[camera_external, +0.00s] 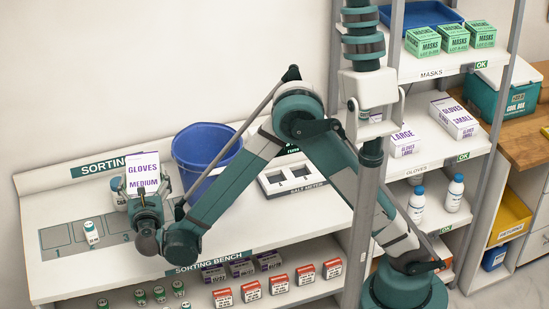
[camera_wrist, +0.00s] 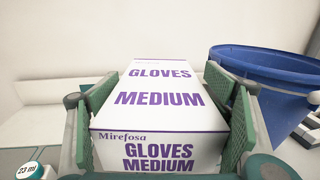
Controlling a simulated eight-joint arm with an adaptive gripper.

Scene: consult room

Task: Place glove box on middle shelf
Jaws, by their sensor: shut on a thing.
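A white glove box (camera_external: 143,172) with purple "GLOVES MEDIUM" lettering is held above the left part of the sorting bench. My gripper (camera_external: 148,196) is shut on it. In the wrist view the box (camera_wrist: 160,98) sits between the two green finger pads of my gripper (camera_wrist: 165,115), which press its left and right sides. The shelf unit stands at the right. Its middle shelf (camera_external: 432,150), labelled "GLOVES", carries a "LARGE" glove box (camera_external: 403,141) at the left and a "SMALL" glove box (camera_external: 455,118) at the right, with a gap between them.
A blue bucket (camera_external: 205,150) stands on the bench beside the held box. Green mask boxes (camera_external: 452,36) fill the top shelf; white bottles (camera_external: 454,194) stand below the middle shelf. A grey shelf post (camera_external: 383,130) stands at its left.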

